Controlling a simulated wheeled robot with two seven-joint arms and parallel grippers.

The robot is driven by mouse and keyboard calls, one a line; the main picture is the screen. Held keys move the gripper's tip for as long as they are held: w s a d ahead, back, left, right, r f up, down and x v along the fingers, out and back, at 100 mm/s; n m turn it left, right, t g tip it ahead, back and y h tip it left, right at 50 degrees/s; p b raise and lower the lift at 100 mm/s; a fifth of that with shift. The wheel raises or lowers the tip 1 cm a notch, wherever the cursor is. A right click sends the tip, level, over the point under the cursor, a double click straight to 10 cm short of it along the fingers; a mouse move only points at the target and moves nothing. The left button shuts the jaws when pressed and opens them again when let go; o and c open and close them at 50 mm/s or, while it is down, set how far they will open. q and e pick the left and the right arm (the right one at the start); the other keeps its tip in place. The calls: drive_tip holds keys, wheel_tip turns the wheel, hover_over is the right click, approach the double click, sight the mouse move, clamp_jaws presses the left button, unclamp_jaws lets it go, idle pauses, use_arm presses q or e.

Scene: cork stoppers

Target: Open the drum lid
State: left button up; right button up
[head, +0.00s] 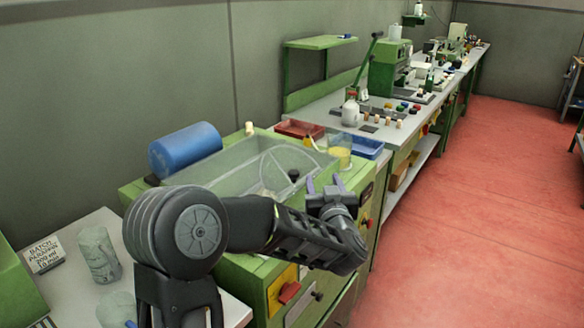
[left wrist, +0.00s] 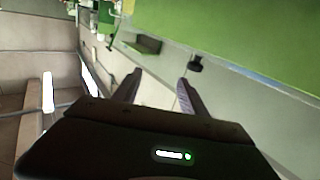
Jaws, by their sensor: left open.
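The drum lid (head: 235,160) is a clear, greyish cover on top of the green drum machine (head: 262,262). A round shape shows through it. A small black knob (head: 294,175) sits near the lid's front right part. The lid looks shut. My left gripper (head: 325,182) is open and empty, just right of the knob, with its two fingers apart. In the left wrist view the open fingers (left wrist: 158,85) point toward the lid, and the knob (left wrist: 195,63) shows beyond the right finger's tip, apart from it. My right gripper is not in view.
A blue cylinder (head: 185,148) lies behind the lid at the left. A beaker with yellow contents (head: 340,150), a red tray (head: 300,129) and a blue tray (head: 362,147) stand beyond the machine. A white table (head: 70,290) is at the left. Red floor is free at the right.

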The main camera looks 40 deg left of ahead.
use_arm(q)
drive_tip(key=b+v, duration=0.1)
drive_tip(key=v, duration=0.6)
drive_tip(key=shift+s+d, duration=0.25)
idle(0.3)
drive_tip(key=w+d+f+m+t+h, duration=0.15)
drive_tip(key=w+d+f+h, duration=0.25)
drive_tip(key=d+f+h, duration=0.45)
drive_tip(key=s+d+f+m+g+h, duration=0.1)
drive_tip(key=s+d+f+g+h, duration=0.15)
drive_tip(key=d+f, duration=0.45)
drive_tip(key=s+d+f+m+g+h, duration=0.2)
drive_tip(key=s+d+f, duration=0.1)
drive_tip(key=f, duration=0.9)
drive_tip(key=s+d+f+g+h, duration=0.1)
drive_tip(key=s+d+f+g, duration=0.2)
drive_tip(key=s+f, duration=0.4)
drive_tip(key=s+d+f+m+g+h, duration=0.1)
drive_tip(key=s+d+f+g, duration=0.2)
drive_tip(key=s+f, duration=0.4)
drive_tip(key=s+d+f+m+g+h, duration=0.1)
drive_tip(key=s+d+f+g, duration=0.2)
drive_tip(key=s+f, duration=0.4)
drive_tip(key=s, duration=0.6)
drive_tip(key=shift+g, duration=0.4)
